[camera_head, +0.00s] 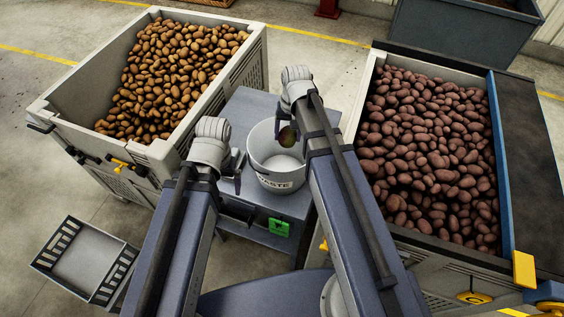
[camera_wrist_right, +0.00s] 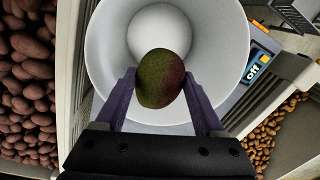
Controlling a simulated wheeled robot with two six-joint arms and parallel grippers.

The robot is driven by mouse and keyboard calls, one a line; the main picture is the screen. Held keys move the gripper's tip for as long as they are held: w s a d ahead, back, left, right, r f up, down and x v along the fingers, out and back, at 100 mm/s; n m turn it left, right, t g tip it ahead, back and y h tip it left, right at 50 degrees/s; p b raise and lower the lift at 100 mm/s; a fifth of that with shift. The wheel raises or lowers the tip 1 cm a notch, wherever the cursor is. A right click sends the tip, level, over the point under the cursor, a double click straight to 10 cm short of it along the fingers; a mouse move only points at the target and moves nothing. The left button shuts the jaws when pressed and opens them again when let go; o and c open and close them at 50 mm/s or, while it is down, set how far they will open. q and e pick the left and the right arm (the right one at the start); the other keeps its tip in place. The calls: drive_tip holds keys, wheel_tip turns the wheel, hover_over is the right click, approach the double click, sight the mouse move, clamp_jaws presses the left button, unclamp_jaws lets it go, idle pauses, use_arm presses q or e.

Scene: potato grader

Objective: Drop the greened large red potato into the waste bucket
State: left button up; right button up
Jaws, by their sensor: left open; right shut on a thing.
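The greened large red potato (camera_wrist_right: 161,78) is dark red-brown with a green patch. My right gripper (camera_wrist_right: 158,88) is shut on it, with one finger on each side. In the head view the potato (camera_head: 287,136) hangs over the white waste bucket (camera_head: 274,184), near its back right rim. The wrist view looks down into the bucket (camera_wrist_right: 113,60), whose inside looks empty where it shows. My left gripper (camera_head: 234,172) is open and empty, just left of the bucket.
The bucket stands on a grey table (camera_head: 243,112) between a bin of yellow-brown potatoes (camera_head: 258,62) at left and a bin of red potatoes (camera_head: 369,75) at right. An empty grey crate (camera_head: 85,262) is at lower left.

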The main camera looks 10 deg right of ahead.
drive_tip(key=shift+f+b, duration=0.3)
drive_tip(key=shift+f, duration=0.4)
use_arm(q)
drive_tip(key=shift+f, duration=0.6)
use_arm(e)
drive_tip(key=shift+r, duration=0.1)
drive_tip(key=o, duration=1.5)
use_arm(q)
drive_tip(key=shift+r, duration=0.15)
use_arm(e)
drive_tip(key=shift+r, duration=0.1)
drive_tip(key=r+p, duration=0.7)
drive_tip(key=p, duration=0.1)
drive_tip(key=shift+d+r, duration=0.3)
drive_tip(key=shift+r, duration=0.05)
use_arm(q)
wheel_tip(320, 180, up, 8)
drive_tip(key=shift+f, duration=0.2)
drive_tip(key=shift+f, duration=0.15)
use_arm(e)
drive_tip(key=shift+f, duration=0.2)
